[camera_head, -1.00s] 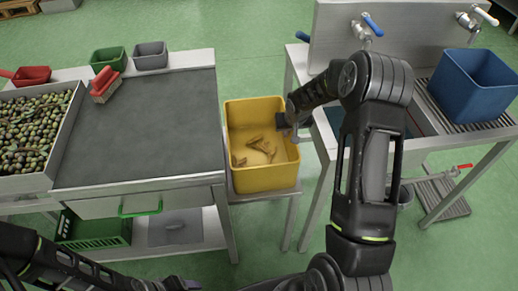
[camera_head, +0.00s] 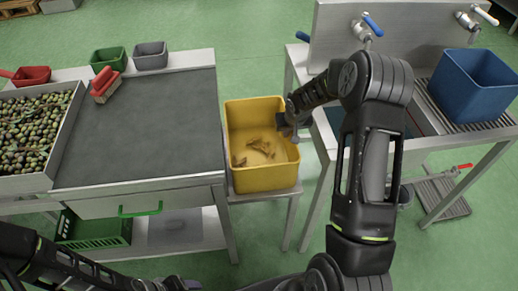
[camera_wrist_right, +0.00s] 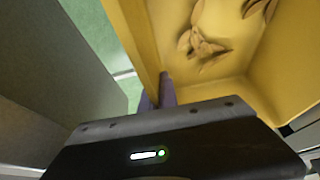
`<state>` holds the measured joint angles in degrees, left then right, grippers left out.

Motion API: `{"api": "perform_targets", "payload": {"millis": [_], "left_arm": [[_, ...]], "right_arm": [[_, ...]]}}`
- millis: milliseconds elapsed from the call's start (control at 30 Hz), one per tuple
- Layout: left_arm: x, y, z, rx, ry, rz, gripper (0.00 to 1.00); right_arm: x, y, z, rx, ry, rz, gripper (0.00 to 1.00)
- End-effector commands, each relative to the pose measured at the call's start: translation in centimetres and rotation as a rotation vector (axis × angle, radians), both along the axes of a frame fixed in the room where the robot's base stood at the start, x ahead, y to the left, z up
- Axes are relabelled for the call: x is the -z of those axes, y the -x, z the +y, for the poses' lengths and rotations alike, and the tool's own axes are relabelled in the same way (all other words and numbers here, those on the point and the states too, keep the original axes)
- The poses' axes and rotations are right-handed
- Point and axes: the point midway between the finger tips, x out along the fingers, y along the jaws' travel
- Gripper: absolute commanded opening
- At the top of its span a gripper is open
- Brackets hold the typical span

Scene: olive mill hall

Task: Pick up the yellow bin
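The yellow bin (camera_head: 262,180) stands upright on a small metal stand between the two tables, with some brown leaves or scraps inside. My right gripper (camera_head: 289,130) is at the bin's right wall. In the right wrist view, the bin (camera_wrist_right: 210,75) fills the upper right, and the purplish fingers (camera_wrist_right: 158,93) sit close together on either side of its wall, apparently shut on it. The fingertips are partly hidden by the gripper body. My left gripper (camera_head: 172,285) is at the bottom edge, cut off and away from the bin; its fingers are unclear.
A table (camera_head: 140,130) at left holds an olive tray (camera_head: 68,130), a brush (camera_head: 105,88) and small red, green and grey bins. A metal sink (camera_head: 430,145) with taps and a blue bin (camera_head: 473,88) stands close at right. Green floor is open behind the yellow bin.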

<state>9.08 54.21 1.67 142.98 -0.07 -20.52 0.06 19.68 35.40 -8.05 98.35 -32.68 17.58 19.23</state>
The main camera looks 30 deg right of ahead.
Motion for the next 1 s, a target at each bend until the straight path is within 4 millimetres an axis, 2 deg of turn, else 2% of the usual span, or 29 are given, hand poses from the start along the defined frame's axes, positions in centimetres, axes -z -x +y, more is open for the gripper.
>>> {"api": "perform_targets", "payload": {"millis": [467,667,867,1000], "left_arm": [[0.0,0.0,0.0,0.000,0.000,0.000,0.62],[0.0,0.0,0.0,0.000,0.000,0.000,0.62],[0.1,0.0,0.0,0.000,0.000,0.000,0.62],[0.2,0.0,0.0,0.000,0.000,0.000,0.62]], "right_arm": [[-0.1,-0.1,0.0,0.000,0.001,-0.002,0.00],[-0.8,-0.1,0.0,0.001,0.001,-0.003,0.00],[-2.8,-0.1,0.0,0.001,0.000,-0.005,0.00],[-5.6,-0.2,-0.1,0.001,0.001,-0.008,0.00]]}}
